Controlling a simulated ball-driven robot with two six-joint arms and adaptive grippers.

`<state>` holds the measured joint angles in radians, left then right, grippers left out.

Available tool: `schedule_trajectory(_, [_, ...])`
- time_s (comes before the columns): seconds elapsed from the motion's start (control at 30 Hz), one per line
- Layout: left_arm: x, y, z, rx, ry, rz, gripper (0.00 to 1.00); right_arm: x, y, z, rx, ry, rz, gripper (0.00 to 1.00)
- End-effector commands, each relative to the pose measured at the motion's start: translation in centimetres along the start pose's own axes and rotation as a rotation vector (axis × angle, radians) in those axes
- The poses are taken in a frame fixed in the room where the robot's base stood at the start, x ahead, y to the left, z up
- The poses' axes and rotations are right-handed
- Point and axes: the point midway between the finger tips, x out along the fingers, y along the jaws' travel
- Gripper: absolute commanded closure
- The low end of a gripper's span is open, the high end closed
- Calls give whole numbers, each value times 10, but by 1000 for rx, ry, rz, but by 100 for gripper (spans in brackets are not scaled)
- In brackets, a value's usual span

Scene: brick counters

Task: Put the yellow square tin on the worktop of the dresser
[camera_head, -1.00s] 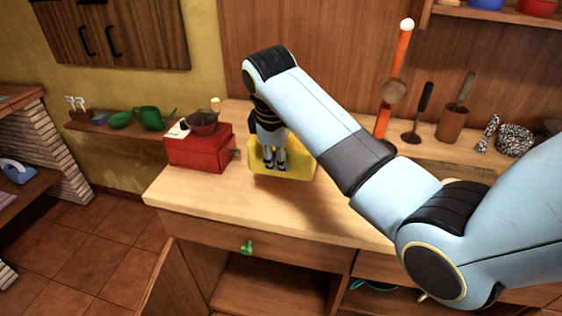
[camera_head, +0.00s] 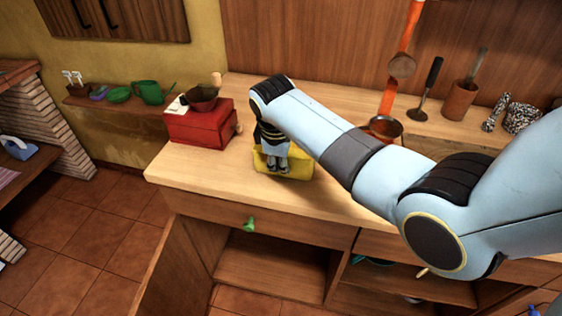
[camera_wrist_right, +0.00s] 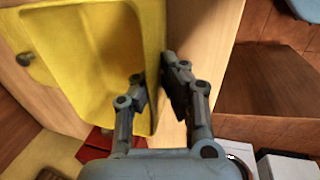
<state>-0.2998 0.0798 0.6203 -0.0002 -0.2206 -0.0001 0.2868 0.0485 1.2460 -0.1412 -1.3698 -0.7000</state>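The yellow square tin (camera_head: 298,167) is at the worktop (camera_head: 215,183) of the dresser, right of the red box. In the right wrist view the tin (camera_wrist_right: 90,40) fills the upper left, its hollow side facing the camera. My right gripper (camera_head: 276,167) points down at the tin. It also shows in the right wrist view (camera_wrist_right: 155,75), with one finger inside the tin and the other outside, closed in on the side wall between them. The tin's underside is hidden, so its contact with the worktop cannot be made out. My left gripper is out of view.
A red box (camera_head: 200,126) with a dark bowl (camera_head: 202,97) on top stands left of the tin. An orange-handled pan (camera_head: 385,127) and a brown utensil pot (camera_head: 460,100) are behind, to the right. Bare worktop lies in front of the tin.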

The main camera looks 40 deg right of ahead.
Motion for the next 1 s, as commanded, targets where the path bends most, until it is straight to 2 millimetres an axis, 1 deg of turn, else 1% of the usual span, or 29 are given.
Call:
schedule_trajectory(0.2, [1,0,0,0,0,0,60,2,0,0,0,0,1,100])
schedule_trajectory(0.23, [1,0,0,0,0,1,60,2,-1,0,0,-1,0,93])
schedule_trajectory(0.4, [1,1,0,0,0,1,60,2,0,0,0,-1,0,71])
schedule_trajectory(0.67, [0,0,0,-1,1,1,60,1,0,0,0,-1,0,71])
schedule_trajectory(0.77, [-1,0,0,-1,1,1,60,-6,0,0,0,0,0,71])
schedule_trajectory(0.83, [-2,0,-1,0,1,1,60,-16,0,0,0,1,1,71])
schedule_trajectory(1.0, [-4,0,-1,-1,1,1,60,-54,1,-1,2,2,3,71])
